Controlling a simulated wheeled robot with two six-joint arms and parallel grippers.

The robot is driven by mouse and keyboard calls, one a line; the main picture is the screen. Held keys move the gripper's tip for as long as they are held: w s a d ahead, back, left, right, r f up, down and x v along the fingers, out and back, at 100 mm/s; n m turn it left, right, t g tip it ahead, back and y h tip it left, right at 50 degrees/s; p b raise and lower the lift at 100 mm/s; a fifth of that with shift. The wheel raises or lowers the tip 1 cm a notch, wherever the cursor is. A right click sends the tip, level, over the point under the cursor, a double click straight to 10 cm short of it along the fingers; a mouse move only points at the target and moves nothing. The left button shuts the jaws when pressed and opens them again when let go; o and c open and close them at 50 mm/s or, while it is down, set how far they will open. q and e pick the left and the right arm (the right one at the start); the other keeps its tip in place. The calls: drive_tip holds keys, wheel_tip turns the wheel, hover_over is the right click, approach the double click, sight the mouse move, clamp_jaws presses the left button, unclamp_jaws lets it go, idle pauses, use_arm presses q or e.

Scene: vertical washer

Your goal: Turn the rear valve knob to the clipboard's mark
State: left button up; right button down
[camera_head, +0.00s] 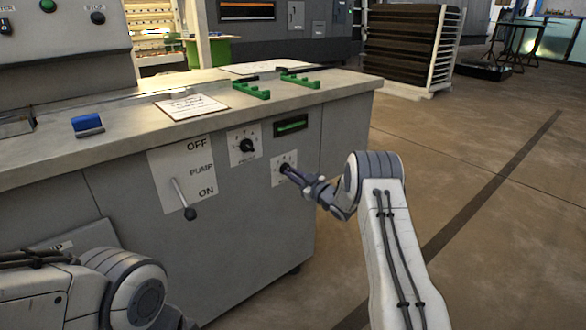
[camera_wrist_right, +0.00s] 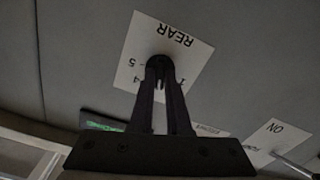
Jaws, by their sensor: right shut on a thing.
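The rear valve's white dial plate (camera_head: 278,179) is on the front of the grey washer. It also shows upside down in the right wrist view (camera_wrist_right: 181,66), marked REAR with digits. My right gripper (camera_head: 286,170) reaches the plate from the front, its fingers closed on the small dark rear valve knob (camera_wrist_right: 159,60). The fingers hide most of the knob, so its pointer cannot be read. The clipboard (camera_head: 192,106) lies on the washer top with a white sheet; its writing is too small to read. My left arm is at the lower left; its gripper is out of view.
Left of the rear plate are another black knob (camera_head: 246,146) and the OFF/ON pump lever (camera_head: 182,197). A green-lit slot (camera_head: 291,125) is just above the rear plate. Green brackets (camera_head: 250,90) and a blue block (camera_head: 87,123) sit on top.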

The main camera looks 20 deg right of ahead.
drive_tip(key=shift+m+p, duration=2.65)
drive_tip(key=shift+m, duration=2.95)
drive_tip(key=shift+f, duration=0.1)
drive_tip(key=c, duration=0.9)
unclamp_jaws()
